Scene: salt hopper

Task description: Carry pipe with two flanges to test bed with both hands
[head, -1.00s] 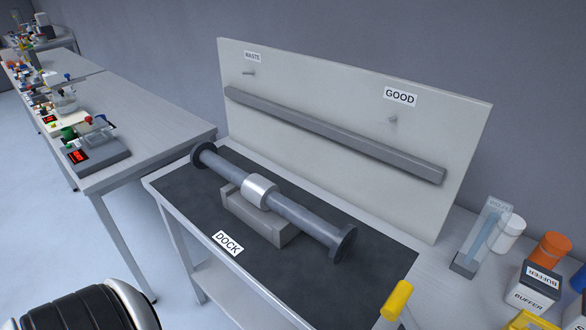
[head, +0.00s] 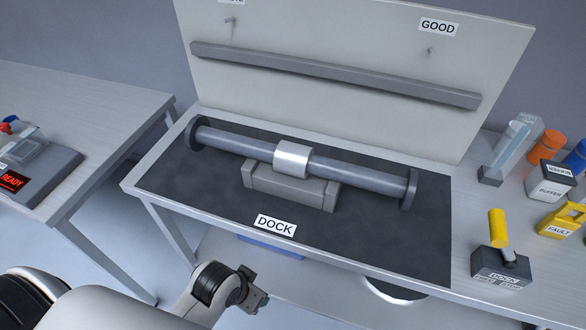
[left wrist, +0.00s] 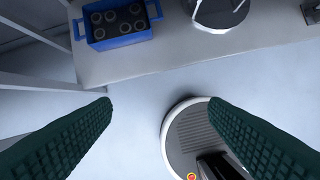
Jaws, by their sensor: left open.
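The pipe (head: 347,175) is a grey tube with a flange at each end and a bright collar (head: 293,158) at its middle. It rests on a grey cradle block (head: 291,187) on the dark mat (head: 245,205) of the table labelled DOCK. My left gripper (head: 255,295) is in front of the table, below its top and away from the pipe. In the left wrist view, its two green-padded fingers (left wrist: 158,108) are wide apart with nothing between them. My right gripper is not in view.
A backboard (head: 330,100) with a GOOD label and a grey rail stands behind the pipe. A yellow-handled DOCK lever (head: 498,235) and several containers stand at right. A blue crate (left wrist: 118,25) is on the lower shelf. A READY device (head: 40,170) sits on the left table.

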